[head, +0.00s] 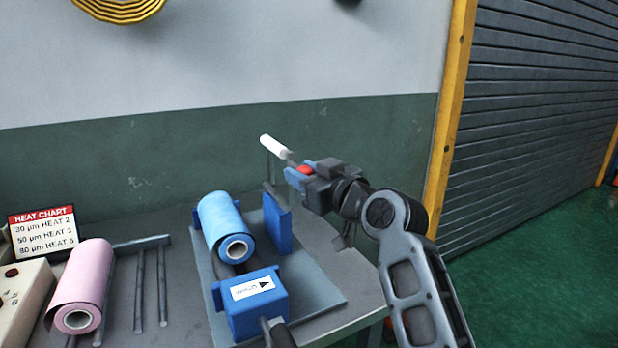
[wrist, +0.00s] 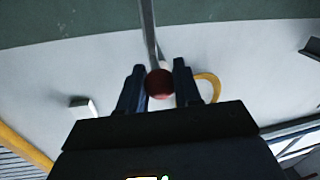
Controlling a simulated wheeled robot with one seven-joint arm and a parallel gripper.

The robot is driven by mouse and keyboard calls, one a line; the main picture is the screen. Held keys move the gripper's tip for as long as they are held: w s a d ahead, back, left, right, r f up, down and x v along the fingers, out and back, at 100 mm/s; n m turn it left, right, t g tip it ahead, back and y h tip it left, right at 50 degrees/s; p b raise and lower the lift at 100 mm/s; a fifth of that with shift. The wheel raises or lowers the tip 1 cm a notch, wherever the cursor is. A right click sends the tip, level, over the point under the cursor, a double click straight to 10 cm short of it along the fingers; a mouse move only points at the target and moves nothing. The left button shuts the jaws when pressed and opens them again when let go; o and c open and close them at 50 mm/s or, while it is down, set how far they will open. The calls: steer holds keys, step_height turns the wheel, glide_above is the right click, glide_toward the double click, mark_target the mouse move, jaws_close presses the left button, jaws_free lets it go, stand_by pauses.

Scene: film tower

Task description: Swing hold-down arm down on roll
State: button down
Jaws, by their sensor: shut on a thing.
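The hold-down arm (head: 290,159) is a dark bar with a white roller (head: 273,146) at its end and a red knob (head: 305,169). It is raised, with the roller above and right of the blue film roll (head: 220,217), apart from it. My gripper (head: 309,172) is shut on the red knob. In the wrist view the knob (wrist: 159,84) sits between the two dark fingers, and the bar (wrist: 148,30) runs on beyond it.
A pink roll (head: 80,288) lies at the left of the table (head: 187,268), by a heat chart sign (head: 43,230) and a beige box (head: 22,300). Grey rods lie between the rolls. A green wall stands close behind the table. Green floor is open at the right.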

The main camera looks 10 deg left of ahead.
steer(key=s+a+f+n+h+b, duration=0.3)
steer(key=s+a+f+n+b, duration=0.2)
steer(key=a+n, duration=0.4)
steer(key=shift+s+f+n, duration=0.6)
steer(key=shift+f+n, duration=0.45)
steer(key=shift+n, duration=1.65)
steer(key=c, duration=0.8)
jaws_free()
